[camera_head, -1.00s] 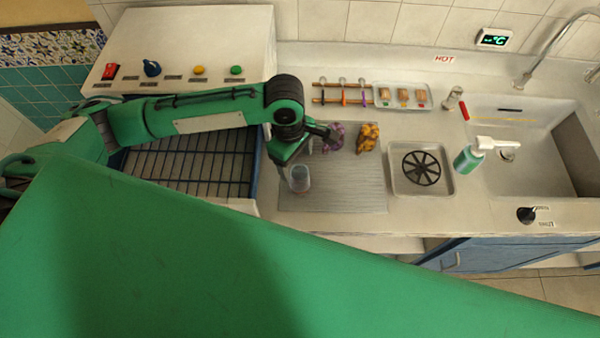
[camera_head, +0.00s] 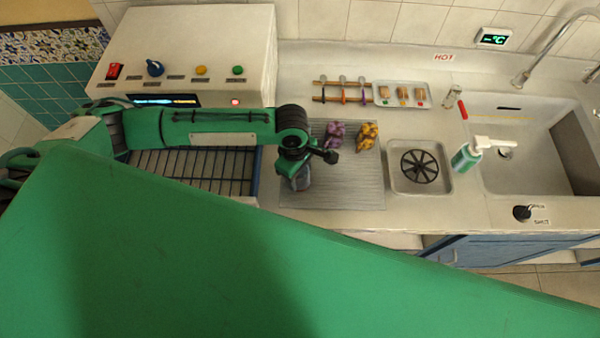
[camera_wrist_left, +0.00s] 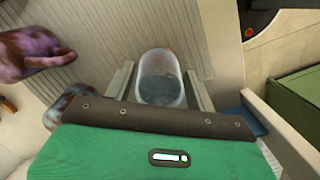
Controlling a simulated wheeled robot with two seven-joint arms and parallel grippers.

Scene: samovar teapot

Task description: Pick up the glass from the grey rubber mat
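The clear glass (camera_head: 302,182) is on the grey ribbed rubber mat (camera_head: 350,190), near its front left corner, partly hidden under my left gripper (camera_head: 296,172). In the left wrist view the glass (camera_wrist_left: 161,78) is between the two pale fingers of my left gripper (camera_wrist_left: 160,80). The fingers stand apart on either side of it, with a narrow gap visible; firm contact cannot be made out. My right gripper is not in view.
A purple figure (camera_head: 335,134) and a yellow figure (camera_head: 367,135) are at the back of the mat. The dark rack (camera_head: 200,170) lies to the left, below the white control box (camera_head: 190,50). A square drain tray (camera_head: 440,183) and the sink are to the right.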

